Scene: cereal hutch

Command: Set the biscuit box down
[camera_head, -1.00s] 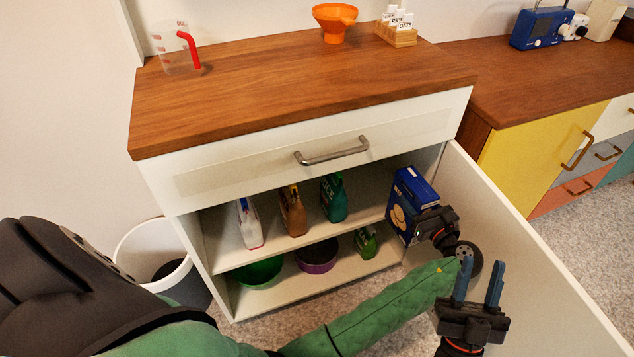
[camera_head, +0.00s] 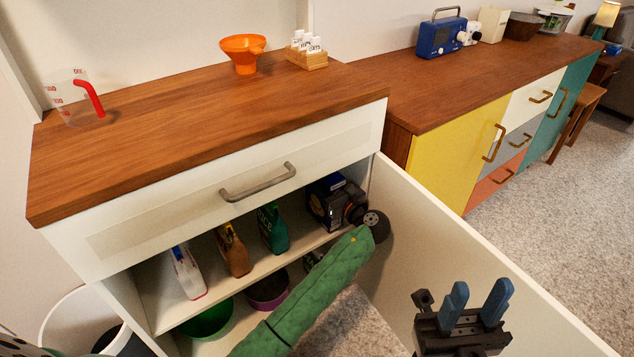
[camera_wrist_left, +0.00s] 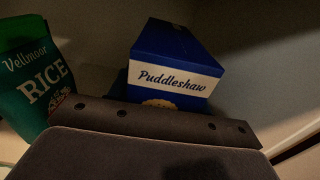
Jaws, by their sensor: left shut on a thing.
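The blue biscuit box (camera_head: 327,184) is inside the open cupboard, at the right end of the upper shelf (camera_head: 222,283), right of the green rice bag (camera_head: 272,228). My left gripper (camera_head: 338,206) is shut on it and covers much of its front. In the left wrist view the box (camera_wrist_left: 170,50) shows its blue top and a white "Puddleshaw" band, beside the rice bag (camera_wrist_left: 35,85). The box's bottom is hidden, so I cannot tell whether it touches the shelf. My right gripper (camera_head: 477,292) is open and empty in front of the open door.
A brown pack (camera_head: 233,250) and a white pack (camera_head: 187,272) stand left of the rice bag. Green and purple bowls (camera_head: 268,290) sit below. The open door (camera_head: 440,230) stands close to my left arm on the right. The drawer (camera_head: 225,200) is shut above.

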